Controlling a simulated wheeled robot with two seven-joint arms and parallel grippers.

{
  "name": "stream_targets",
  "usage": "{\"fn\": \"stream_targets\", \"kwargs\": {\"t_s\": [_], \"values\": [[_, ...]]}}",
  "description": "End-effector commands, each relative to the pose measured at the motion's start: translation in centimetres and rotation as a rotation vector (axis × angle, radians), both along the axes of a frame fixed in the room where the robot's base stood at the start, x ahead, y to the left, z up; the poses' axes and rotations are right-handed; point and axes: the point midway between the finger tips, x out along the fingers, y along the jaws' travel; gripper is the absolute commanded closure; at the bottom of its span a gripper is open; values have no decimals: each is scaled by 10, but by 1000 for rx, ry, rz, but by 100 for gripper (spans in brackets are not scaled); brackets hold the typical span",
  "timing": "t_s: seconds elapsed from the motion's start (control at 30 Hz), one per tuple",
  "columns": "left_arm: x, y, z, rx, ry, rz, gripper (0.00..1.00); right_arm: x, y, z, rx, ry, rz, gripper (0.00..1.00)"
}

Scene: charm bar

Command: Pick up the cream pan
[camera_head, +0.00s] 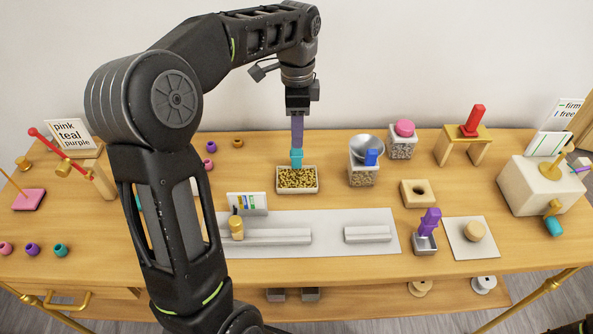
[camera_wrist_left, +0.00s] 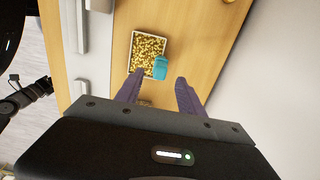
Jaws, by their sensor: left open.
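The cream pan appears to be the shallow off-white rectangular tray (camera_head: 297,190) full of small gold beads, at the back middle of the table; it also shows in the left wrist view (camera_wrist_left: 131,55). A teal block-like piece (camera_head: 296,155) stands at the tray's bead side, and its lower part is hard to make out. In the left wrist view the teal piece (camera_wrist_left: 160,67) overlaps the tray's right edge. My left gripper (camera_head: 297,144) points down above the tray with its purple fingers open, the teal piece lying between and just beyond the fingertips (camera_wrist_left: 160,80).
A glass jar with a grey funnel (camera_head: 367,145) stands right of the tray. A grey mat (camera_head: 350,220) with pale bars lies in front, with a small sign (camera_head: 246,203) near it. A wooden block with a hole (camera_head: 419,193) is farther right.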

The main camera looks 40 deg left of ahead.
Motion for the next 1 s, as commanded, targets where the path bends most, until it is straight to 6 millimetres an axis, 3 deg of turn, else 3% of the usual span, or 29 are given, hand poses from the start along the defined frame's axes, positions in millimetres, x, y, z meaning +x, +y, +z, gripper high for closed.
{"fn": "stream_targets", "kwargs": {"t_s": [0.27,0.53,1.0], "values": [[0,0,0,0,0,0,55,0,0,1,0,0,0,64],[0,0,-23,0,2,0,55,0,0,2,-1,0,0,64],[0,1,-36,0,3,0,55,0,0,6,-2,2,-1,64]]}}
